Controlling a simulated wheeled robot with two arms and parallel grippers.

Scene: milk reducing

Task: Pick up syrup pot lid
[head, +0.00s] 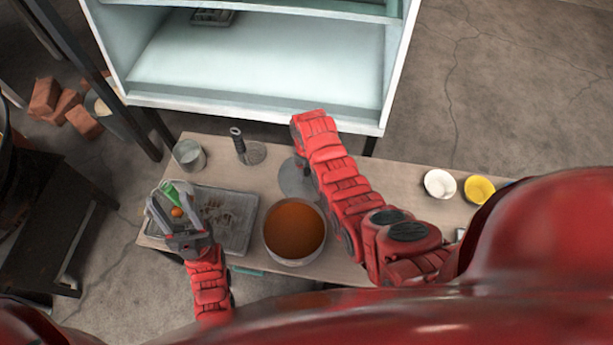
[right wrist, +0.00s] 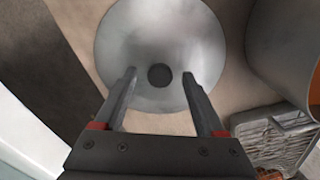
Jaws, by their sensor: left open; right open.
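The syrup pot lid (right wrist: 160,30) is a round grey metal disc with a dark knob (right wrist: 160,76). In the head view the lid (head: 292,180) lies on the table, partly hidden by my right arm. My right gripper (right wrist: 160,75) is open above the lid, its fingers on either side of the knob in the right wrist view; contact cannot be told. The pot (head: 294,231) of brown syrup stands uncovered in front of the lid. My left gripper (head: 178,203) is open over the left part of the tray, near a small orange ball (head: 177,212) and a green object (head: 178,188).
A grey metal tray (head: 243,243) lies left of the pot. A glass jar (head: 188,155) and a metal disc with an upright handle (head: 240,147) stand behind. White (head: 439,184) and yellow (head: 479,190) bowls sit at right. A white shelf unit (head: 250,65) rises behind the table.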

